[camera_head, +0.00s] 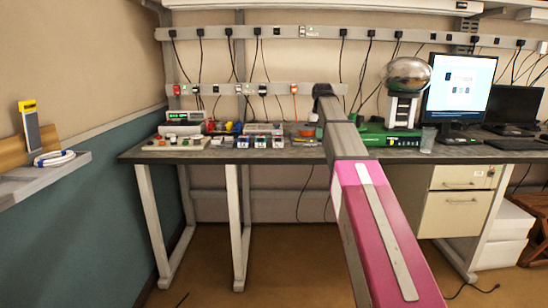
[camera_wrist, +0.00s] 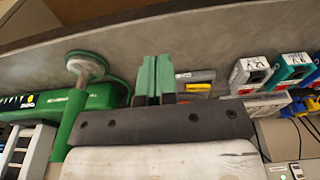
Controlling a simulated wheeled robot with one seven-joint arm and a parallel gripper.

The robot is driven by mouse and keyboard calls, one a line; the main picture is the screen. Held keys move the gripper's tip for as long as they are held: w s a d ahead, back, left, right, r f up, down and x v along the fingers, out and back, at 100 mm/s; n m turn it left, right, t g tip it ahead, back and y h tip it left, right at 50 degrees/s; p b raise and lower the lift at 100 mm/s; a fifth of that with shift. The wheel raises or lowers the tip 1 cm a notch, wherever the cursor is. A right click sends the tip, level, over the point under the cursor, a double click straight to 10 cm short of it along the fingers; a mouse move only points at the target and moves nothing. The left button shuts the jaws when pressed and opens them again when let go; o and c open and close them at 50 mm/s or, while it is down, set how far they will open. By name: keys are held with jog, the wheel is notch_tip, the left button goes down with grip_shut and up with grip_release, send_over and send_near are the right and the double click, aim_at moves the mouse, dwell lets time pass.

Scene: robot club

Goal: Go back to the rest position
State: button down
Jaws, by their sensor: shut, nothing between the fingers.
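My arm, with a pink link and a dark grey link, reaches forward over the workbench (camera_head: 290,155) in the head view. My gripper (camera_wrist: 153,72) shows in the wrist view with its two green fingers together and nothing held. It is at the bench, close to a green device (camera_wrist: 95,97) with a round-topped stalk on the left and small socket boxes (camera_wrist: 250,72) on the right. I cannot make out the fingers in the head view, where the arm hides them.
Small modules (camera_head: 262,140) and a green-display meter (camera_head: 185,116) crowd the bench's left half. A green case (camera_head: 388,136), a silver dome on a white stand (camera_head: 407,75) and a monitor (camera_head: 458,85) stand right. Drawers (camera_head: 455,212) sit below. A shelf (camera_head: 45,180) juts from the left wall.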

jog(key=s+f, duration=0.7)
jog(key=f, duration=0.5)
jog(key=s+f+g, duration=0.1)
jog(key=s+f, duration=0.5)
jog(key=f, duration=0.5)
jog(key=s+f, duration=0.7)
jog(key=f, duration=0.5)
jog(key=s+f, duration=0.9)
jog(key=s, duration=0.2)
jog(key=shift+s+g, duration=0.15)
jog(key=shift+g, duration=0.15)
